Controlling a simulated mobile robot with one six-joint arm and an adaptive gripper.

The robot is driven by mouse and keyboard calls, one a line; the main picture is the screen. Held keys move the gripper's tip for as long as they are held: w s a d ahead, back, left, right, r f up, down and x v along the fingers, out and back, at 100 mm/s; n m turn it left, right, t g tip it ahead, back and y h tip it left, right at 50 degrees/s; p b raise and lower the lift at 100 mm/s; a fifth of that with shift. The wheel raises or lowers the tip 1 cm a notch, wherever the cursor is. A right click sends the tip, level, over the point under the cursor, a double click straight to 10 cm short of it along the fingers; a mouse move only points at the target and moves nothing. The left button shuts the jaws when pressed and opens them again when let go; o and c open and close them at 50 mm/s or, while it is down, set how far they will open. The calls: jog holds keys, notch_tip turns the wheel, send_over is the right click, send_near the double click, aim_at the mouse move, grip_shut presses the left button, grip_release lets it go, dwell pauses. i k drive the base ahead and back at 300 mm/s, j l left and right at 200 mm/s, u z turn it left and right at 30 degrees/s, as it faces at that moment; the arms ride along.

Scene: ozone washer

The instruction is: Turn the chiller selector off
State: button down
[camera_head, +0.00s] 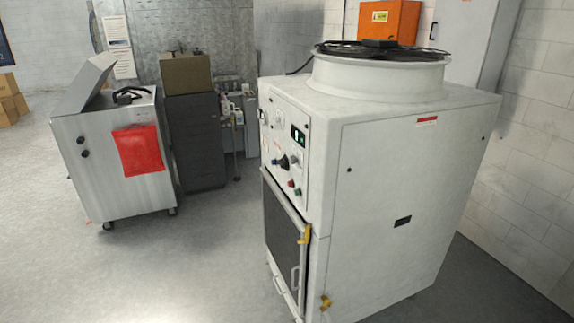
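A large white chiller cabinet (400,185) stands right of centre, with a round fan housing (380,75) on top. Its control panel (285,125) is on the narrow left-hand face, seen at a steep angle. The picture is too small to tell which way the knob points. My gripper is not in view.
A steel washer (105,160) with a raised lid and a red sheet stands at left. A dark drawer cabinet (195,140) with a brown box on top stands behind. Open grey floor (190,260) lies before the panel. A white block wall (535,170) borders the right.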

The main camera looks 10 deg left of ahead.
aim_at(281, 163)
jog(key=i+j+u, duration=0.2)
jog(key=i+j, duration=0.2)
jog(key=i+j+u, duration=0.25)
jog(key=i, duration=0.4)
jog(key=i+j+u, duration=0.2)
jog(key=i, duration=0.35)
jog(key=i+j+u, duration=0.2)
jog(key=i, duration=0.35)
